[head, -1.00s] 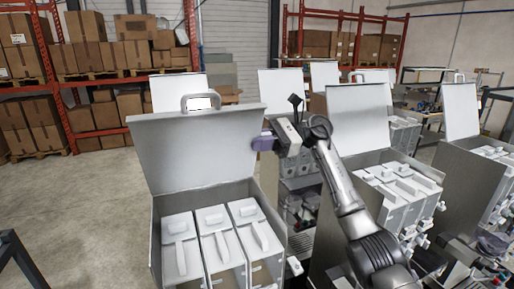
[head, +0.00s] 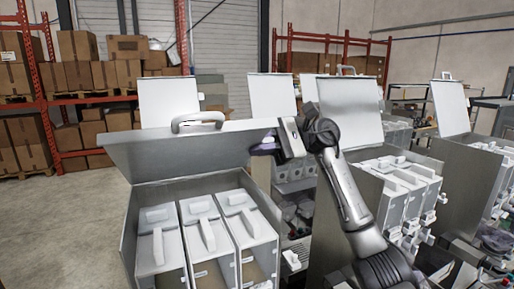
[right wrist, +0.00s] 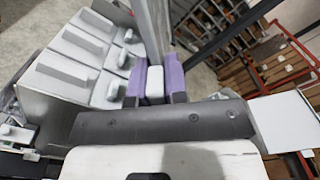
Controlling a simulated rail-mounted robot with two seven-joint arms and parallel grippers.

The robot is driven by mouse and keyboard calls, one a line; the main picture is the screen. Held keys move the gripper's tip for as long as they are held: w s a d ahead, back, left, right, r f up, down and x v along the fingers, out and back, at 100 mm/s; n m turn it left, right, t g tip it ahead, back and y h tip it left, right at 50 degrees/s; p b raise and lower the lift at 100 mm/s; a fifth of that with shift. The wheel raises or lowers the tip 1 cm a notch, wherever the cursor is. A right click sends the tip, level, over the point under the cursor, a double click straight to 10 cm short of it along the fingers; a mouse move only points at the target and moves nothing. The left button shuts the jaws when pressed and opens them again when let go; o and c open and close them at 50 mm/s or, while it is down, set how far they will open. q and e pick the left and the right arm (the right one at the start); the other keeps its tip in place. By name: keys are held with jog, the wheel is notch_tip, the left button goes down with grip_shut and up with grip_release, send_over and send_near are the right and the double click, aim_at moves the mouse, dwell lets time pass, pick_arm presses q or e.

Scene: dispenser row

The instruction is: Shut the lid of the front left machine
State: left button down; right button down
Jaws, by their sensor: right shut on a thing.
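The front left machine (head: 128,240) is a grey open-topped box with three white dispensers (head: 205,230) inside. Its grey lid (head: 185,152) is hinged at the back and partly open, tilted forward over the box. A pale handle (head: 198,120) shows at the lid's upper edge. My right gripper (head: 266,146) is at the lid's right edge, with its purple fingers shut on it. In the right wrist view the purple fingers (right wrist: 156,84) close around a pale edge piece, with the lid (right wrist: 152,28) seen edge-on beyond. My left gripper is not in view.
Another machine (head: 345,200) with a raised lid (head: 350,110) stands close to the right, beside my right arm. More open machines stand behind and at the far right. Shelves of cardboard boxes (head: 90,75) line the back. The floor (head: 60,220) at the left is clear.

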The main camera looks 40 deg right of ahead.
dwell(0.3)
jog(key=c, duration=1.1)
grip_release()
jog(key=shift+c, duration=0.2)
jog(key=shift+d, duration=0.2)
jog(key=b+v, duration=0.1)
jog(key=v, duration=0.6)
jog(key=shift+d, duration=0.1)
